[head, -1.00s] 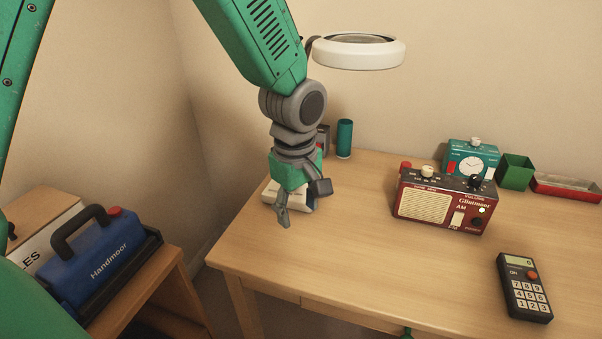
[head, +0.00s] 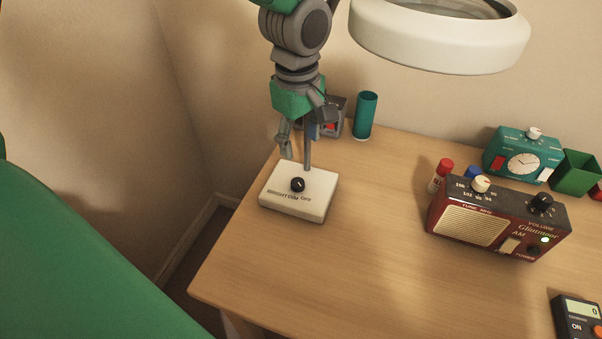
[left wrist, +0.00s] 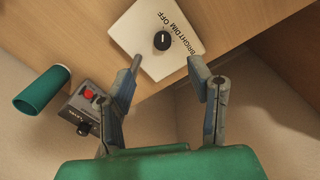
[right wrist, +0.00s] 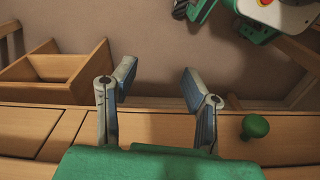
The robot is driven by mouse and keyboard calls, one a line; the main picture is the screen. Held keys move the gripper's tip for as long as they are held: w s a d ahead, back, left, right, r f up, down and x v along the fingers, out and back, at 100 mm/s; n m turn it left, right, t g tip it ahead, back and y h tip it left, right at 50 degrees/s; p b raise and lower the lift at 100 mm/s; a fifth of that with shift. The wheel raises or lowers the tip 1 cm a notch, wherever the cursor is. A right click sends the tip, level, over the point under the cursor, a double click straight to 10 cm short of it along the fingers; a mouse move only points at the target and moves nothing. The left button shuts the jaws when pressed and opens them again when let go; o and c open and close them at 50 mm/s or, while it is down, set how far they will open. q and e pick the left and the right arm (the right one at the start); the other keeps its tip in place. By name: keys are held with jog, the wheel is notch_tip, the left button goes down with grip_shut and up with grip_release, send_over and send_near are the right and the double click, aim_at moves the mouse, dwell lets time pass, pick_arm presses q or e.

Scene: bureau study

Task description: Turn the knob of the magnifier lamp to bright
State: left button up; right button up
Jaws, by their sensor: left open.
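The magnifier lamp's white base (head: 318,207) stands near the desk's left end, its thin post (head: 307,152) rising behind the knob and its white ring head (head: 445,48) at the top right. The black knob (head: 298,184) sits on the base beside BRIGHT, DIM and OFF; it also shows in the left wrist view (left wrist: 162,40). A pale mark shows on it, but I cannot tell its setting. My left gripper (head: 305,133) is open, above and behind the knob, touching nothing that I can see. My right gripper (right wrist: 159,68) is open and empty, away from the lamp.
A teal cup (head: 365,116) and a grey device (head: 333,118) stand behind the lamp. The desk (head: 340,270) is clear in front.

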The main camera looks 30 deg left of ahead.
aim_at(298, 182)
pick_arm(q)
jog(key=f, duration=0.4)
jog(key=f+b, duration=0.1)
jog(key=f, duration=0.3)
jog(key=a+f+b, duration=0.1)
jog(key=f, duration=0.3)
jog(key=shift+w, duration=0.25)
jog(key=shift+d+f, duration=0.2)
jog(key=shift+f, duration=0.15)
jog(key=shift+a, duration=0.2)
grip_shut()
